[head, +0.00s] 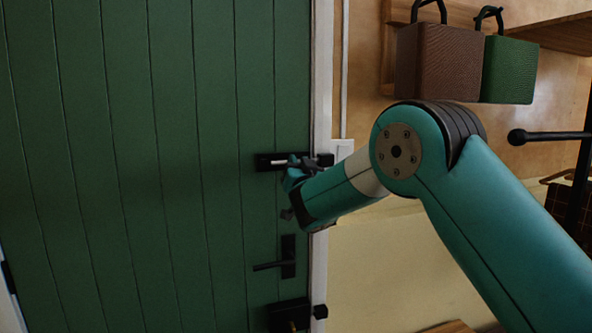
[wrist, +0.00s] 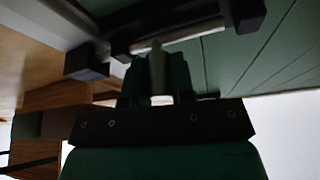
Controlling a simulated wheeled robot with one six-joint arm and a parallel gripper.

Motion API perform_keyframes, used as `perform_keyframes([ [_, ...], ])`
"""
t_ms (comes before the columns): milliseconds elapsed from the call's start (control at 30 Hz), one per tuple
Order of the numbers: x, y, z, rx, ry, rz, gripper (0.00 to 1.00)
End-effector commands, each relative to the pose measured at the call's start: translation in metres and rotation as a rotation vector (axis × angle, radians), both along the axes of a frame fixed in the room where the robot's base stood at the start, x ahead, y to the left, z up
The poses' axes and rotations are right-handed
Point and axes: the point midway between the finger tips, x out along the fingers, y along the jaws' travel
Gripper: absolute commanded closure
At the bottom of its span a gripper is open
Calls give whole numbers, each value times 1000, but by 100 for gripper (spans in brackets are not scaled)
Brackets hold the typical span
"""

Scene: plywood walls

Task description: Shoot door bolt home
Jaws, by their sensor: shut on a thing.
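The door bolt (head: 268,161) is a black body with a bright metal rod, mounted on the green door (head: 150,150) near its right edge. In the wrist view the bolt's metal rod (wrist: 195,35) runs across the top, in front of its black mount (wrist: 237,14). My gripper (head: 301,168) is at the bolt. In the wrist view my gripper (wrist: 157,68) is shut on the pale bolt knob (wrist: 157,57). A black keep (head: 326,159) sits on the frame right of the bolt; it also shows in the wrist view (wrist: 87,62). My gripper partly hides the rod's end, so I cannot tell whether it enters the keep.
A black lever handle (head: 287,257) is below the bolt, with another black fitting (head: 288,315) lower down. The white door frame (head: 321,70) borders a wooden wall. Brown (head: 437,62) and green (head: 509,69) bags hang at upper right. A black rod (head: 550,136) juts in at right.

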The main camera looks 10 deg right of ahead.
Motion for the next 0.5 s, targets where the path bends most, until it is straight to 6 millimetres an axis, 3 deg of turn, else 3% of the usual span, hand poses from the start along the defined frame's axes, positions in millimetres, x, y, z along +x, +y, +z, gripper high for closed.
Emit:
perform_keyframes([
  [267,0,-6,0,1,-1,-7,100],
  [300,0,-7,0,1,0,-7,75],
  [400,0,-7,0,1,0,-7,52],
  [500,0,-5,0,1,0,-5,52],
])
